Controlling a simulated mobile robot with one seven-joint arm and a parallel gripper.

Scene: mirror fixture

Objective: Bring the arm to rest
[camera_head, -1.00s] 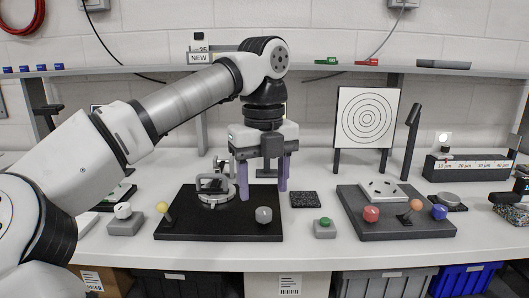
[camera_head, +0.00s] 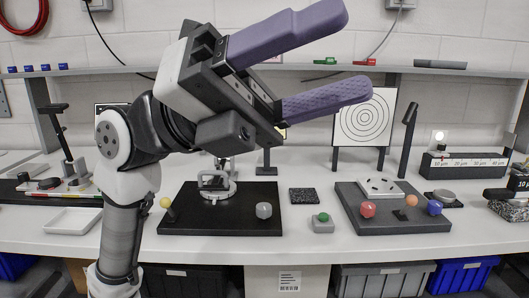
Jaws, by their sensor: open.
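My gripper (camera_head: 357,52) is raised high and close to the camera, with its two purple fingers pointing to the upper right. The fingers are apart with nothing between them. My arm rises from the lower left and folds up at the left of the picture. On the bench below, the mirror fixture (camera_head: 217,187) stands on a black plate (camera_head: 220,224) with a yellow knob (camera_head: 166,202) and a grey knob (camera_head: 264,210). The gripper is clear of all of these. My arm hides part of the shelf and the bench at left.
A dark grey plate (camera_head: 395,229) with red, orange and blue knobs lies at right. A target board (camera_head: 365,117) stands behind it. A green-button box (camera_head: 322,223) sits between the plates. A white tray (camera_head: 72,221) lies at left. A shelf (camera_head: 455,74) runs along the wall.

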